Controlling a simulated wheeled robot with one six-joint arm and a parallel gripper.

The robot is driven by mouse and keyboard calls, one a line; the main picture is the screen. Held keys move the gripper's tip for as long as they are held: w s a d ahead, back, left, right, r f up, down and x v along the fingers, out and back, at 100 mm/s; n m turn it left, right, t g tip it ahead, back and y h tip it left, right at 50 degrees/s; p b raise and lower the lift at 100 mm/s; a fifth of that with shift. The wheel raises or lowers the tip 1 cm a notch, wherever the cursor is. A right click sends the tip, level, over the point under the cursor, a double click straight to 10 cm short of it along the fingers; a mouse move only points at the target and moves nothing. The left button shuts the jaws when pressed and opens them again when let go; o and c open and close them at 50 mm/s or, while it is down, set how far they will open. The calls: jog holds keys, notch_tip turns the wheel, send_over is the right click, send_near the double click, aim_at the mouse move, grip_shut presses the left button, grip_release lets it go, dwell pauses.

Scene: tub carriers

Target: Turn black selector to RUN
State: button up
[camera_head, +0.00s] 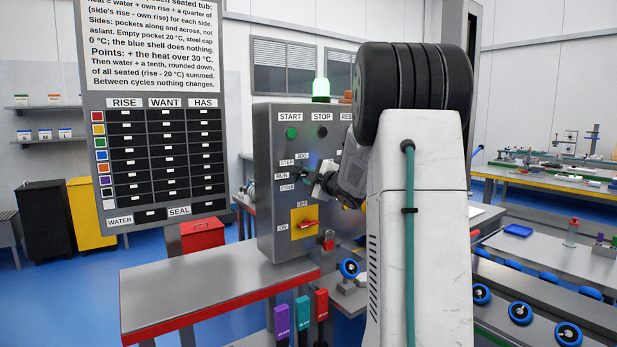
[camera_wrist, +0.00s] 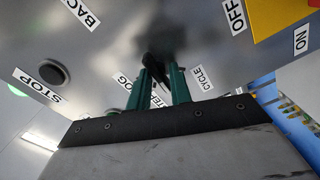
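The black selector (camera_wrist: 158,68) sits on the grey face of a control cabinet (camera_head: 285,235), among the labels STEP, JOG, RUN (camera_head: 282,176) and CYCLE. My gripper (camera_head: 312,177) is at the selector in the head view and hides much of it. In the wrist view, its two green fingers (camera_wrist: 160,75) stand on either side of the dark selector handle, with a narrow gap between them. I cannot tell whether they press on it. Which label the handle points to is unclear.
A yellow plate with a red OFF/ON switch (camera_head: 305,224) is just below the selector. START (camera_head: 291,133) and STOP (camera_head: 322,132) buttons are above. A red padlock-like piece (camera_head: 328,241) hangs lower right. A red-edged steel table (camera_head: 215,280) stands in front.

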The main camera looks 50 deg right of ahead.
jog(key=shift+o, duration=1.3)
jog(key=shift+a, duration=0.1)
jog(key=v, duration=0.7)
jog(key=shift+s, duration=0.4)
